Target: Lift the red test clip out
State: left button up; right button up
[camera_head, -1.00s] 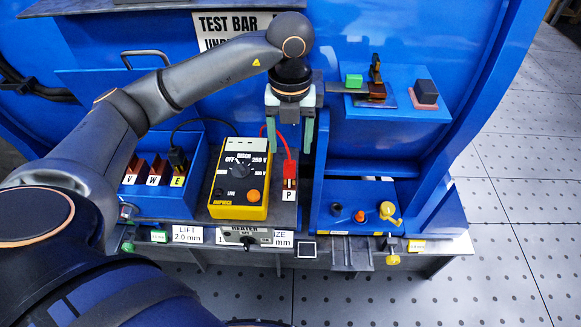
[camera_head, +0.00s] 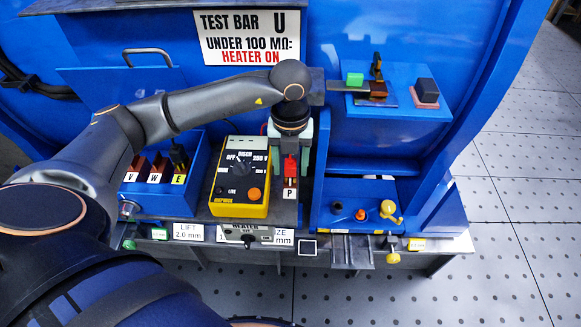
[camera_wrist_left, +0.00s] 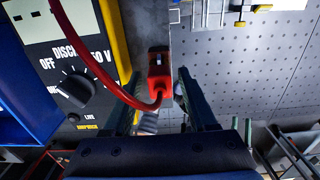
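The red test clip (camera_head: 290,167) stands upright at the post labelled P (camera_head: 289,194), right of the yellow insulation tester (camera_head: 240,177). In the left wrist view the clip (camera_wrist_left: 158,76) has a red lead (camera_wrist_left: 108,78) curving from it past the tester. My left gripper (camera_head: 290,173) points down over the clip, open, with one green finger on each side. In the left wrist view a gap shows between the clip and the fingers; whether either touches is hard to tell. My right gripper is not in view.
A blue box (camera_head: 160,201) with sockets marked V, W and E stands left of the tester. A blue wall (camera_head: 321,165) rises close to the right of my gripper. A raised shelf (camera_head: 398,122) holds small green, brown and black parts.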

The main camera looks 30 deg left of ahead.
pick_arm(q)
grip_shut()
jog(key=shift+r, duration=0.15)
dwell(0.4)
jog(key=shift+r, duration=0.6)
jog(key=s+a+r, duration=0.3)
jog(key=s+r, duration=0.8)
jog(key=s, duration=0.2)
jog(key=shift+s+a+r+b, duration=0.15)
jog(key=shift+s+r+b, duration=0.15)
jog(key=shift+b, duration=0.15)
